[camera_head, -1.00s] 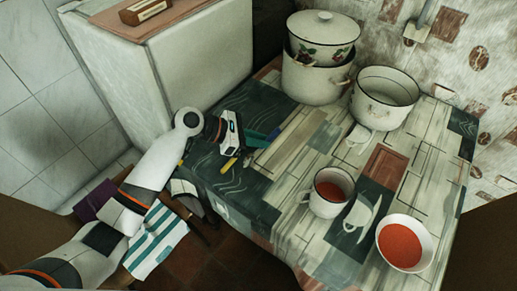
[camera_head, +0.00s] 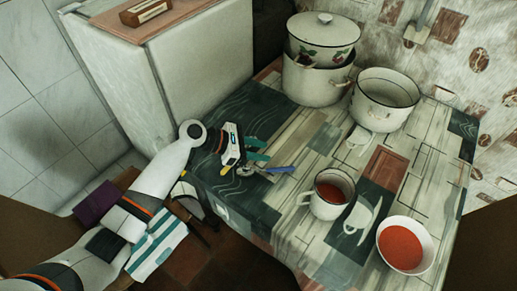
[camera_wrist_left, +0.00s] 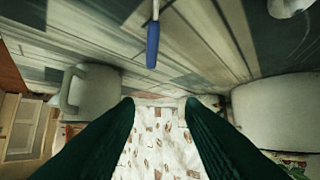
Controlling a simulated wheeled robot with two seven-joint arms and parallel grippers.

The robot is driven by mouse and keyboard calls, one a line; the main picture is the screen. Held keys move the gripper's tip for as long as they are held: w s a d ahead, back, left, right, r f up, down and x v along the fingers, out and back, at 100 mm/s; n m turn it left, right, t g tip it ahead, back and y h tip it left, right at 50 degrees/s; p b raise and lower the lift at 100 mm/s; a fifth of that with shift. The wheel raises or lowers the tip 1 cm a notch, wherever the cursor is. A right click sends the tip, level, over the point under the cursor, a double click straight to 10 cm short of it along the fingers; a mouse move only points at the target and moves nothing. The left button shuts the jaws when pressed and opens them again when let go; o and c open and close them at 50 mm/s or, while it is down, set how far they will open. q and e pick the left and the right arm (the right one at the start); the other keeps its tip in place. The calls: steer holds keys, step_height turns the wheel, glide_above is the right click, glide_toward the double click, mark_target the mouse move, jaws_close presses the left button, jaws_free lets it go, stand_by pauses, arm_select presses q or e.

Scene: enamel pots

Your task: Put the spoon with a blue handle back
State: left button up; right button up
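The spoon with a blue handle (camera_head: 280,170) is over the dark and pale patterned tabletop, just in front of my left gripper. It appears to lie on the tabletop, its handle pointing right and its metal end toward the left. The handle also shows at the top of the left wrist view (camera_wrist_left: 152,45), apart from the fingers. My left gripper (camera_head: 258,149) is low over the table, its two teal fingers spread with nothing visible between them. In the left wrist view its fingers (camera_wrist_left: 162,103) are wide apart. My right gripper is not in view.
A yellow-handled item (camera_head: 226,168) lies near the table's left edge. A mug with red liquid (camera_head: 328,207) and a bowl of red liquid (camera_head: 402,245) stand at the right front. An open pot (camera_head: 382,108) and stacked pots (camera_head: 318,82) stand at the back.

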arm_select(q)
steer(key=v, duration=1.2)
steer(key=shift+s, duration=0.1)
